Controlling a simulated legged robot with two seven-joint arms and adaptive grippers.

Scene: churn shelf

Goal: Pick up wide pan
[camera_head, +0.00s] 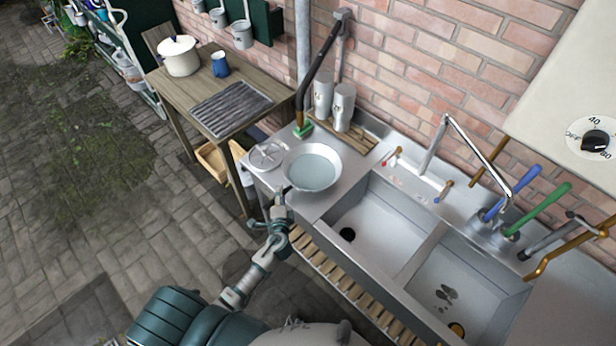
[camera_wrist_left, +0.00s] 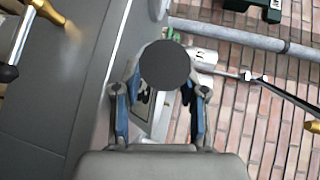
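The wide pan (camera_head: 312,167), round and pale with a light blue-grey inside, sits on the steel counter left of the sinks. A short dark piece, seemingly its handle, shows at its lower left edge. My left gripper (camera_head: 281,203) is just in front of that edge, at the counter's front left. In the left wrist view its two blue-padded fingers (camera_wrist_left: 160,98) stand apart. A dark grey disc (camera_wrist_left: 165,65) shows between and beyond them; I cannot tell what it is, and it hides what lies behind. Contact with the pan cannot be told. My right gripper is not in view.
A round metal lid (camera_head: 268,155) lies left of the pan. Two metal canisters (camera_head: 343,107) and a green-ended brush (camera_head: 303,129) stand behind it. The sink (camera_head: 375,232) is right. A wooden table (camera_head: 176,92) holds a white pot (camera_head: 179,57) and blue mug (camera_head: 220,65).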

